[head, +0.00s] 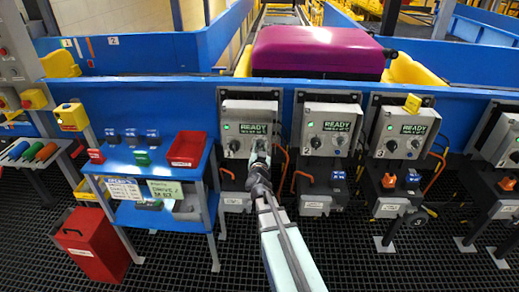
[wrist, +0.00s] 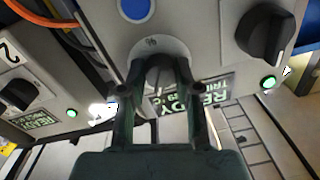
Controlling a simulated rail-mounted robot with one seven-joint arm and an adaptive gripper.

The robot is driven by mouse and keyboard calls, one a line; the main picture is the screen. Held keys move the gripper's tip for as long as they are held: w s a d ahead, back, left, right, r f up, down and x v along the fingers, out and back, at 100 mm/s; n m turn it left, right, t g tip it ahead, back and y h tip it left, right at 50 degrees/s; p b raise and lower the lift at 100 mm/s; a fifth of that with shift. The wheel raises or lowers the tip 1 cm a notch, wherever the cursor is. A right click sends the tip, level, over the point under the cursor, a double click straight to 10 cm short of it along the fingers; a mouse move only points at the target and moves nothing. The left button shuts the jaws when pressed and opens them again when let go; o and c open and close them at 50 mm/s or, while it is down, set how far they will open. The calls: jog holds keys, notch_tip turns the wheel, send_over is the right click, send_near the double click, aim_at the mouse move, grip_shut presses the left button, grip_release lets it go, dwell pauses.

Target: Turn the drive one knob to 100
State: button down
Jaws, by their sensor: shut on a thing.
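The drive one box (head: 236,108) is a grey panel in the head view, with a lit READY display and green lamp. My gripper (head: 259,155) is at the right half of its face and hides the knob there. In the wrist view my gripper (wrist: 157,78) is shut on the grey drive one knob (wrist: 157,66), one finger on each side. A pale dial plate (wrist: 150,43) surrounds the knob. Its scale is too small and covered to read. The READY display (wrist: 215,92) appears upside down, partly behind the fingers.
A black selector (wrist: 265,35) and green lamp (wrist: 268,82) sit beside the knob. The drive two box (head: 314,106) stands to the right, with further boxes beyond. Orange cables (head: 283,170) hang between boxes. A blue shelf (head: 150,160) is at left; a purple suitcase (head: 315,50) lies behind.

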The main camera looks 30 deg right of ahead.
jog(key=m+b, duration=0.2)
jog(key=m, duration=0.2)
jog(key=shift+f, duration=0.1)
jog(key=shift+w+m+h+b, duration=0.1)
jog(key=shift+m+h+b, duration=0.4)
jog(key=shift+m, duration=1.5)
jog(key=c, duration=0.8)
grip_release()
jog(key=shift+a, duration=0.1)
jog(key=v, duration=0.7)
jog(key=shift+s, duration=0.35)
